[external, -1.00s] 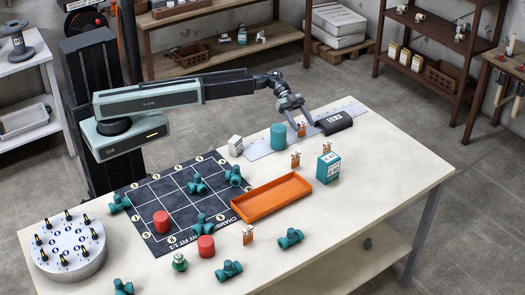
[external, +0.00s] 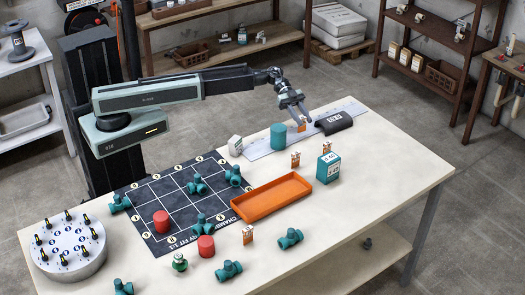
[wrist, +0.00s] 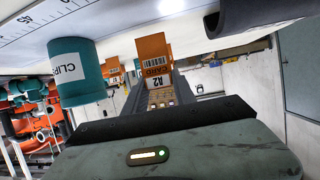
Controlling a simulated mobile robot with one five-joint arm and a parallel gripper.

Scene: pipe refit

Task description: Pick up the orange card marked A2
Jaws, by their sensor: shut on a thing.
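The orange card marked A2 (wrist: 155,60) is in the middle of the wrist view, with its white label between my fingers. It shows small in the external view (external: 301,125), beside the teal cylinder. My gripper (external: 302,117) is shut on this card; the fingers also show in the wrist view (wrist: 157,88). I cannot tell for sure whether the card's foot is clear of the table.
The teal cylinder (external: 278,137), labelled CLIP in the wrist view (wrist: 78,70), stands close left of the card. A dark roll (external: 334,123) lies right. Other orange cards (external: 295,159), a teal box (external: 328,168) and an orange tray (external: 271,196) are nearer the front.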

